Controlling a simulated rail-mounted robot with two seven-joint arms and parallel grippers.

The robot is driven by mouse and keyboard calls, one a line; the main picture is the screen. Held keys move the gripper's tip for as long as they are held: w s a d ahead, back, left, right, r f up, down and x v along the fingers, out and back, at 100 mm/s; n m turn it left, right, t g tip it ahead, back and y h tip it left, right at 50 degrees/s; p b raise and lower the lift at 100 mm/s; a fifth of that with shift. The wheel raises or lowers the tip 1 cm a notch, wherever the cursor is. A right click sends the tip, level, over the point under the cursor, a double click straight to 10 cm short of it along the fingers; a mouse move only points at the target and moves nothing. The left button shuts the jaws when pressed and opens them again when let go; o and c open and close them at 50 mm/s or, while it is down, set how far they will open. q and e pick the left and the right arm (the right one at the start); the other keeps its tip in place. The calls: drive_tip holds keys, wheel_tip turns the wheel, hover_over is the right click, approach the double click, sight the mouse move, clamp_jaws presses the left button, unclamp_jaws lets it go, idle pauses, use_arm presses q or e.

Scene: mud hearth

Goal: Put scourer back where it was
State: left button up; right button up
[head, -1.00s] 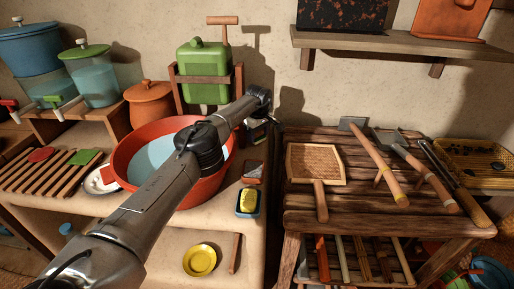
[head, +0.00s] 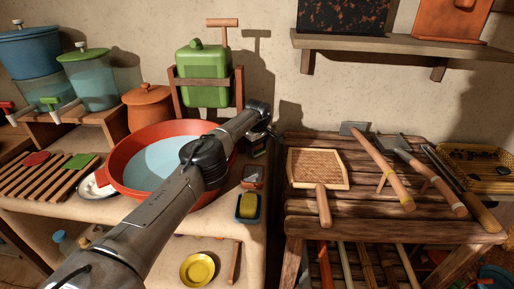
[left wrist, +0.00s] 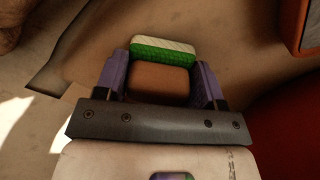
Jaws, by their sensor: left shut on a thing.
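The scourer (left wrist: 163,50), a block with a cream layer and a green layer, is between the fingertips in the left wrist view. My left gripper (left wrist: 162,62) has purple fingers and is shut on it. My right gripper is not in view.
The red basin (head: 121,180) is beside my left arm. A blue dish (head: 248,217) with a yellow sponge (head: 248,204) and a small red-and-grey item (head: 252,178) are on the counter's right part. A slatted table (head: 340,204) with tools stands to the right.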

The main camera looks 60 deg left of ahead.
sight(258, 151)
use_arm(q)
drive_tip(key=o, duration=1.1)
drive_tip(key=shift+f, duration=0.15)
drive_tip(key=shift+c, duration=0.2)
drive_tip(key=shift+r, duration=0.3)
drive_tip(key=r+p, duration=0.2)
drive_tip(key=r, duration=0.1)
drive_tip(key=r+p, duration=0.3)
drive_tip(key=d+r+p, duration=0.1)
drive_tip(key=r+p, duration=0.1)
drive_tip(key=r, duration=0.2)
drive_tip(key=shift+s+r, duration=0.1)
drive_tip(key=shift+s, duration=0.15)
drive_tip(key=shift+d+r+p, duration=0.1)
drive_tip(key=shift+r+p, duration=0.35)
drive_tip(key=shift+r, duration=0.35)
